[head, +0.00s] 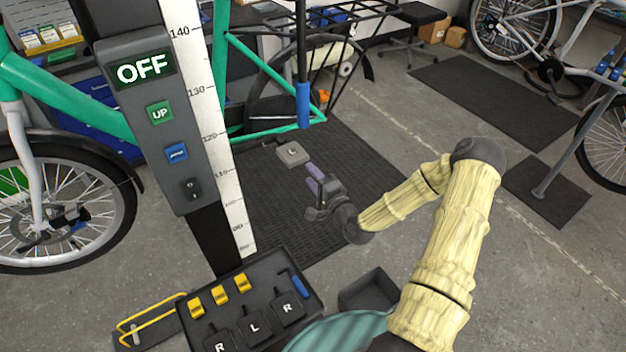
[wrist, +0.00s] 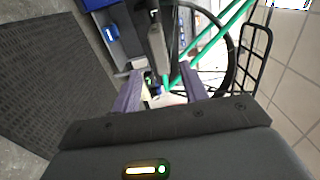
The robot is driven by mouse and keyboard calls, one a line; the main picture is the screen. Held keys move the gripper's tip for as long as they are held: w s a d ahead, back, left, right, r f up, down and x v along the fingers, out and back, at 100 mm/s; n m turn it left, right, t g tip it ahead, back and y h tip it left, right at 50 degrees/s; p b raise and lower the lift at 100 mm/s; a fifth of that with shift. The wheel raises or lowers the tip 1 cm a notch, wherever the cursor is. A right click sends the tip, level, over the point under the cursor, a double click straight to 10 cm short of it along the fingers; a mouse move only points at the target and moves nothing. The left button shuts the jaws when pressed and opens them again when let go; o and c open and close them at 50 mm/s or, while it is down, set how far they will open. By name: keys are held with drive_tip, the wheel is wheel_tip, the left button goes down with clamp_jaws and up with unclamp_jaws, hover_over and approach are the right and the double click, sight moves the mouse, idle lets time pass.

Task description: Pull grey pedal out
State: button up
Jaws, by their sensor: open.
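The grey pedal (head: 293,153) is a small flat block with a round light spot, seen in the head view over the dark mat, below the green bike frame (head: 272,125). I cannot tell how it is attached. My gripper (head: 313,178) is open, its purple fingers pointing toward the pedal from just below and to the right, with a small gap in the picture. In the wrist view my gripper (wrist: 162,88) shows its two fingers apart. A pale patch shows between them, and I cannot tell whether it is the pedal.
A control post (head: 160,110) reading OFF stands at left. In front is a black tray (head: 318,306) with several yellow pieces and black pieces marked R and L. An empty dark bin (head: 368,292) sits beside it. The ribbed mat (head: 355,170) has clear room. Another bike stands at right.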

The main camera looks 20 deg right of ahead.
sight(300, 163)
drive_tip(key=shift+w, duration=0.1)
drive_tip(key=shift+b+x, duration=0.7)
drive_tip(key=shift+x, duration=4.2)
clamp_jaws()
drive_tip(key=shift+f, duration=0.1)
drive_tip(key=shift+v, duration=3.85)
